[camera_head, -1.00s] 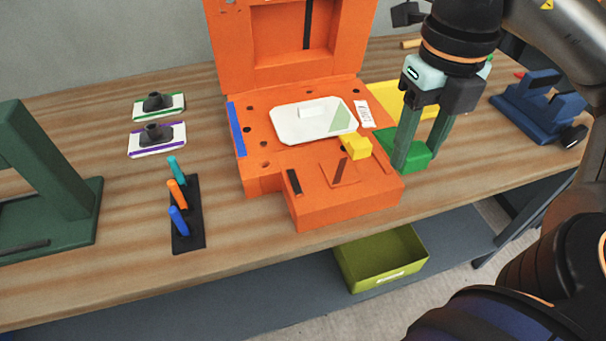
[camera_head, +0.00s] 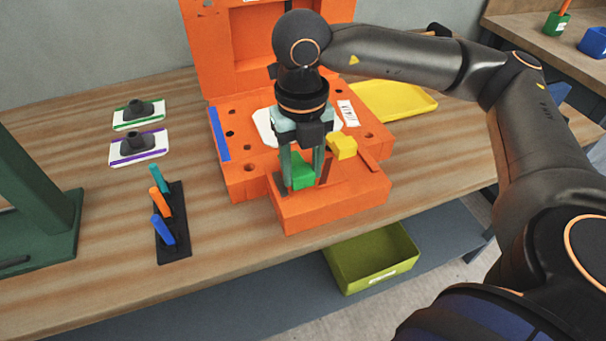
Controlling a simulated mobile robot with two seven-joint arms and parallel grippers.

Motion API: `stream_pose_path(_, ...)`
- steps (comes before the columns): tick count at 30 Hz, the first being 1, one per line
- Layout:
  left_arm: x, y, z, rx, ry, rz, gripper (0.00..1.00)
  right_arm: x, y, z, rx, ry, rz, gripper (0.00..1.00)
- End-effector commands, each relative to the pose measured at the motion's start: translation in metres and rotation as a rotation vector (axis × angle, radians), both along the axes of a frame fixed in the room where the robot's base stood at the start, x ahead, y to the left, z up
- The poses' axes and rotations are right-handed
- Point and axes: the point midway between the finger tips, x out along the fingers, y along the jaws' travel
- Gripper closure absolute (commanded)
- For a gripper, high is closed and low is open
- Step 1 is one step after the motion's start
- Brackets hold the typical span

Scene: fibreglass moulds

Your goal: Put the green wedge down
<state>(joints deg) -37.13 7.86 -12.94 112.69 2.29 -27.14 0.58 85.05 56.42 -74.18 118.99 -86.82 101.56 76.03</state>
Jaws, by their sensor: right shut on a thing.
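My right gripper (camera_head: 303,178) points down over the front block of the orange mould (camera_head: 330,210). It is shut on the green wedge (camera_head: 301,172), which sits between its fingers just at or above the block's top face. I cannot tell whether the wedge touches the orange surface. A yellow wedge (camera_head: 342,146) rests on the mould just right of the gripper. My left gripper is not in view.
A rack with teal, orange and blue handles (camera_head: 172,228) and two pads with dark grips (camera_head: 138,147) stand left. A yellow tray (camera_head: 393,100) lies behind right. A green bin (camera_head: 370,259) is below the table. A green stand (camera_head: 30,200) is far left.

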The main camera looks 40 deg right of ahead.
Motion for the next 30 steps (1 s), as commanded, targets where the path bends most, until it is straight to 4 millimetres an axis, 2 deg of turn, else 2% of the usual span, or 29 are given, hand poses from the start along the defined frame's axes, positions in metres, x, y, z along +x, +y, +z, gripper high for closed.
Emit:
stream_pose_path(1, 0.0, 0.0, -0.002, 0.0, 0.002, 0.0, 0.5, -0.001, -0.001, -0.011, -0.002, 0.006, -0.001, 1.0)
stream_pose_path(4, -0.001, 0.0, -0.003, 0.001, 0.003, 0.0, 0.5, -0.002, -0.001, -0.021, 0.0, 0.003, 0.0, 1.0)
stream_pose_path(15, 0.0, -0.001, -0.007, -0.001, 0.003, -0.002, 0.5, -0.001, -0.001, -0.027, 0.0, 0.001, 0.0, 1.0)
stream_pose_path(16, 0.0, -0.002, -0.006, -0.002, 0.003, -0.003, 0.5, -0.001, -0.001, -0.027, 0.0, 0.001, 0.0, 0.5)
stream_pose_path(24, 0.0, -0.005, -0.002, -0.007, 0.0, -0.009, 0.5, -0.001, -0.001, -0.025, 0.0, 0.001, 0.0, 0.21)
stream_pose_path(30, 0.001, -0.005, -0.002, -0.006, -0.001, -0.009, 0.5, -0.001, -0.001, -0.025, 0.0, 0.001, 0.0, 0.21)
